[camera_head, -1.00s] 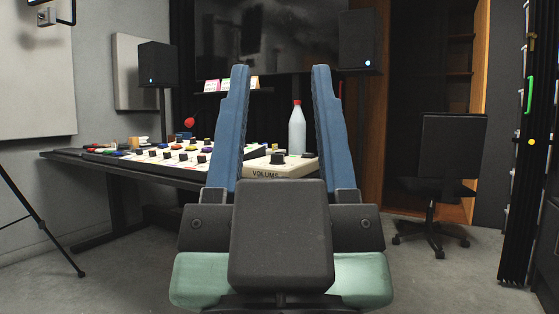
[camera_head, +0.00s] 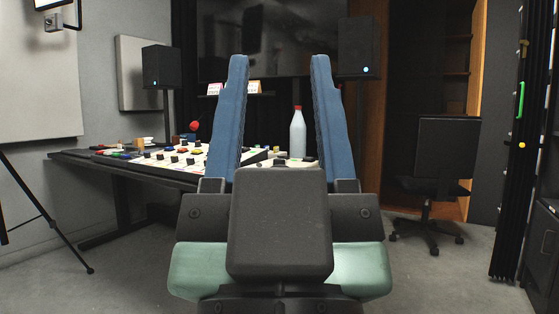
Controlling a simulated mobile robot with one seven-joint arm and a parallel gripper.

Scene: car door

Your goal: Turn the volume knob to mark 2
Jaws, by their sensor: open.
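My gripper (camera_head: 279,62) is open and empty, its two blue fingers pointing up and away in the middle of the view. Beyond it, on the desk, is a pale control box (camera_head: 300,165), partly seen between and past the fingers. A dark knob (camera_head: 279,162) shows low between the fingers, just above my gripper's dark body. I cannot tell whether it is the volume knob. The fingers appear well short of the box, not touching it. The box's front label and any marks are hidden behind my gripper.
A mixing console (camera_head: 185,156) with several coloured knobs lies left of the fingers on the dark desk (camera_head: 110,170). A bottle with a red cap (camera_head: 298,135) stands behind the box. An office chair (camera_head: 447,150) is at right, a tripod (camera_head: 45,215) at left.

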